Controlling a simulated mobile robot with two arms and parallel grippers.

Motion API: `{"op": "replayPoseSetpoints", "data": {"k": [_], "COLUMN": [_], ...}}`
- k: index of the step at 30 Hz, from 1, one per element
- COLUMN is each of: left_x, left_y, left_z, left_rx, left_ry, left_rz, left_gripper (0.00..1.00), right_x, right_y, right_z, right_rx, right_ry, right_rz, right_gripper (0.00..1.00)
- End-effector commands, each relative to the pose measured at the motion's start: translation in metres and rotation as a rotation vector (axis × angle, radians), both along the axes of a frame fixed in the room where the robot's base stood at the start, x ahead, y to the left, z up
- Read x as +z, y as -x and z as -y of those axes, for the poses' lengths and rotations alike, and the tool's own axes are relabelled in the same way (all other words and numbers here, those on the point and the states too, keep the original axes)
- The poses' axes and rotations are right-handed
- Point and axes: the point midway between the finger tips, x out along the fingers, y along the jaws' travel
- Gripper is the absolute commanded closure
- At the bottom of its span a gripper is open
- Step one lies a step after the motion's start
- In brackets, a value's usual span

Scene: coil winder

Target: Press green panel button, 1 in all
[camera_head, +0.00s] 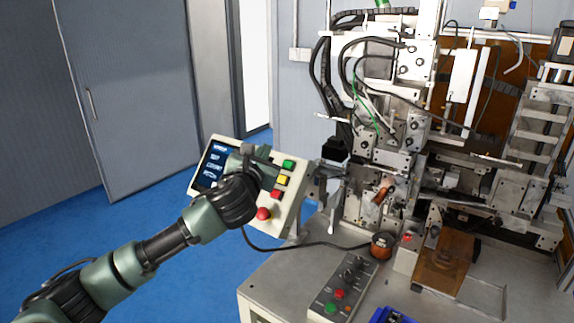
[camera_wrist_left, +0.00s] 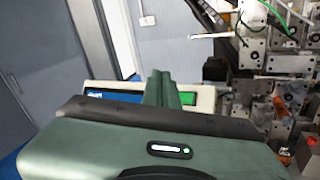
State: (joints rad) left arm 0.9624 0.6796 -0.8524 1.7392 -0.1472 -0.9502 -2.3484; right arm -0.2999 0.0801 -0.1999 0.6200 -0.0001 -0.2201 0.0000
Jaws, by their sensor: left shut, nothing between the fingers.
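The control panel (camera_head: 290,196) is a tilted cream box with a blue screen (camera_head: 214,165) on its left side. Its green button (camera_head: 289,164) is at the top right of the panel, above a yellow and a red button. The green button also shows in the left wrist view (camera_wrist_left: 188,98), just right of the fingers. My left gripper (camera_head: 262,153) is shut and empty, in front of the panel's upper middle, a little left of the green button. Whether the fingertips touch the panel cannot be told. My right gripper is not in view.
A round red knob (camera_head: 263,214) sits low on the panel. A grey button box (camera_head: 343,288) with red and green buttons lies on the machine table (camera_head: 262,282). The coil winder (camera_head: 400,150) stands right of the panel. Blue floor (camera_head: 160,225) is open to the left.

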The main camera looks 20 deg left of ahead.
Motion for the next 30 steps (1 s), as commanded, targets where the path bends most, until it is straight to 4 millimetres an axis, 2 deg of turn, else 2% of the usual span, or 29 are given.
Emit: {"op": "replayPoseSetpoints", "data": {"k": [5,8,21,23,30], "left_x": [-0.002,-0.008,-0.048,-0.047,-0.057], "left_y": [-0.001,-0.005,-0.044,-0.049,-0.061], "left_z": [0.001,0.002,0.017,0.018,0.022], "left_rx": [0.0,0.0,-0.001,0.001,0.0], "left_ry": [0.002,0.003,0.005,0.003,0.003], "left_rz": [-0.001,0.0,0.0,-0.002,-0.001], "left_gripper": [1.0,1.0,1.0,1.0,1.0], "right_x": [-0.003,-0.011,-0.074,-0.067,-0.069], "right_y": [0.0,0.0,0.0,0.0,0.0], "right_z": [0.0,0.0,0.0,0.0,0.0], "right_rx": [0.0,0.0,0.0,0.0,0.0], "right_ry": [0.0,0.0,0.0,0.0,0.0], "right_rz": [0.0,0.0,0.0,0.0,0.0], "right_gripper": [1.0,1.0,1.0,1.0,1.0]}}
